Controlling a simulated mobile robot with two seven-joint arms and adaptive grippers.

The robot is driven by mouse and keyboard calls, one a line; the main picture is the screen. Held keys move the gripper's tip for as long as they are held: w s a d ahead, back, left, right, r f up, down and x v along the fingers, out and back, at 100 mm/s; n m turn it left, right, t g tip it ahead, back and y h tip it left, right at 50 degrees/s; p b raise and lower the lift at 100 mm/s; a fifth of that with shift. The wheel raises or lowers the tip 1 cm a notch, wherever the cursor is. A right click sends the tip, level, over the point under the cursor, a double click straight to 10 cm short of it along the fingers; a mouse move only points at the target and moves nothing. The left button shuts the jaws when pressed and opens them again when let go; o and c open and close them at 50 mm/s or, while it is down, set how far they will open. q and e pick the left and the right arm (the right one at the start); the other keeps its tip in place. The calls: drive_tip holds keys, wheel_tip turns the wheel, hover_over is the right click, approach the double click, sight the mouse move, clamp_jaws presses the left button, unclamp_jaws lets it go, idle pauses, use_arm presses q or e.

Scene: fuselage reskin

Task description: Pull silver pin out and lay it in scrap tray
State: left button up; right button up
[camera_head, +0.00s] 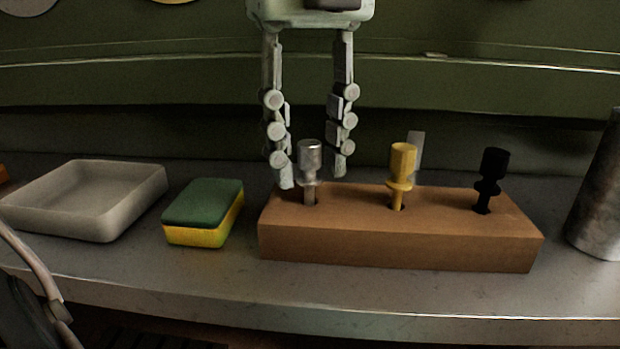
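The silver pin (310,161) stands upright in the left hole of a brown wooden block (400,247). My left gripper (313,176) points down from above and is open. Its two fingers hang on either side of the silver pin's head, with a gap showing on both sides. A yellow pin (402,163) stands in the middle hole and a black pin (491,179) in the right hole. A shallow, empty grey tray (122,217), which looks like the scrap tray, sits at the left of the bench. My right gripper is not in view.
A green and yellow sponge (205,212) lies between the tray and the block. A grey metal cylinder (597,190) stands at the right edge. A small pale piece (417,150) shows behind the yellow pin. A green panel (480,85) rises behind the bench.

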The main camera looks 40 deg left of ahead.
use_arm(q)
clamp_jaws()
drive_tip(key=shift+r+p, duration=2.5)
drive_tip(key=shift+r, duration=0.9)
drive_tip(key=shift+r, duration=0.1)
drive_tip(key=shift+r, duration=1.4)
